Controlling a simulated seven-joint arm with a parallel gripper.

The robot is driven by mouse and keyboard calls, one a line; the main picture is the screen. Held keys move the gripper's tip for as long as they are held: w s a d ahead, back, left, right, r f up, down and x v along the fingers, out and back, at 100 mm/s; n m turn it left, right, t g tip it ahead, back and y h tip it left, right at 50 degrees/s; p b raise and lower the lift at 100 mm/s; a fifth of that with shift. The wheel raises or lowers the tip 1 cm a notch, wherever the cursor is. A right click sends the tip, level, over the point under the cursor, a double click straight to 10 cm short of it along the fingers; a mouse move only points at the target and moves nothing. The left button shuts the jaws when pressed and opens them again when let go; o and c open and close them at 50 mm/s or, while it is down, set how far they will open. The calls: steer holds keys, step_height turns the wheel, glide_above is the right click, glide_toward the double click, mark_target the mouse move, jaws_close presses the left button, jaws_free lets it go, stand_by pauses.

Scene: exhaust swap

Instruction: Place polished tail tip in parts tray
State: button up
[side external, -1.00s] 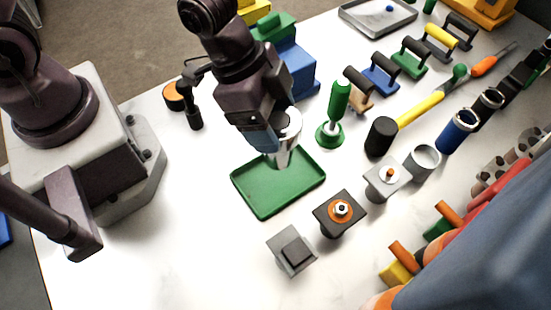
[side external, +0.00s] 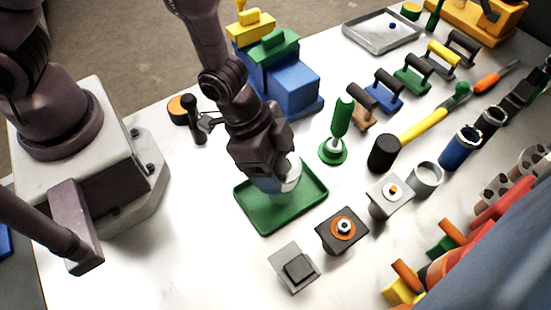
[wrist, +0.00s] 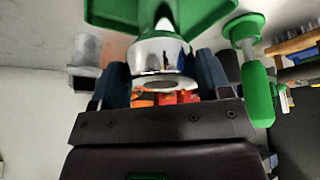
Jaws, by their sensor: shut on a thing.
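The polished tail tip (wrist: 163,55) is a shiny chrome cone-shaped piece. In the wrist view it sits between the two blue fingers of my gripper (wrist: 165,85), which is shut on it. In the side view my gripper (side external: 278,180) is over the green parts tray (side external: 262,221), and part of the chrome tip (side external: 293,174) shows beside the fingers. The tray also shows at the top of the wrist view (wrist: 110,12). The tip's lower end is hidden in the side view, so I cannot tell whether it touches the tray floor.
A green-handled stand (side external: 341,118) is just right of the tray. An orange-ringed block (side external: 343,229) and a grey block (side external: 297,266) are in front. A black tool on a stand (side external: 193,118) is at left, and blue boxes (side external: 288,84) are behind. The white table left of the tray is clear.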

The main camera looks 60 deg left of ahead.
steer(key=o, duration=1.3)
steer(key=shift+f, duration=0.1)
steer(key=v, duration=0.5)
steer(key=shift+v, duration=1.35)
